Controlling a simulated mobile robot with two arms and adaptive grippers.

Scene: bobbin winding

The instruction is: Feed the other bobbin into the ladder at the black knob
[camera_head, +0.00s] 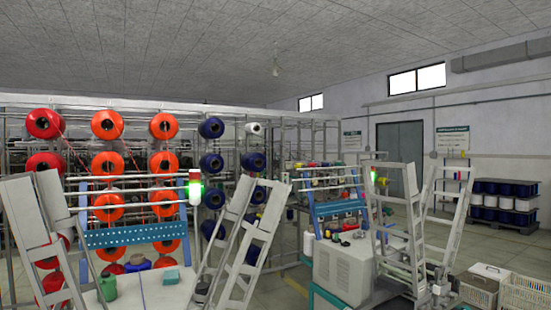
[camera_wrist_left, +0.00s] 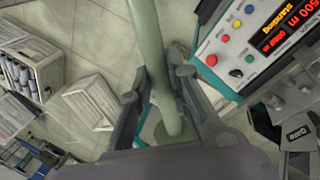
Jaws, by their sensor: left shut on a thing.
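In the left wrist view, my left gripper (camera_wrist_left: 160,108) is shut on a long grey-green tube (camera_wrist_left: 149,40). The tube looks like a bobbin, with a round flange at its lower end. A grey control panel beside it carries a black knob (camera_wrist_left: 235,73), coloured buttons and a lit red display. In the head view, white ladder-like frames stand at the left (camera_head: 52,245), the centre (camera_head: 255,235) and the right (camera_head: 398,215). I cannot make out the black knob there. Neither gripper shows in the head view.
A white machine box (camera_head: 345,268) stands between the frames. White crates (camera_head: 524,293) are on the floor at the right; crates (camera_wrist_left: 92,103) also show in the wrist view. Red, orange and blue spools fill a rack behind. Free floor lies beside the tube.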

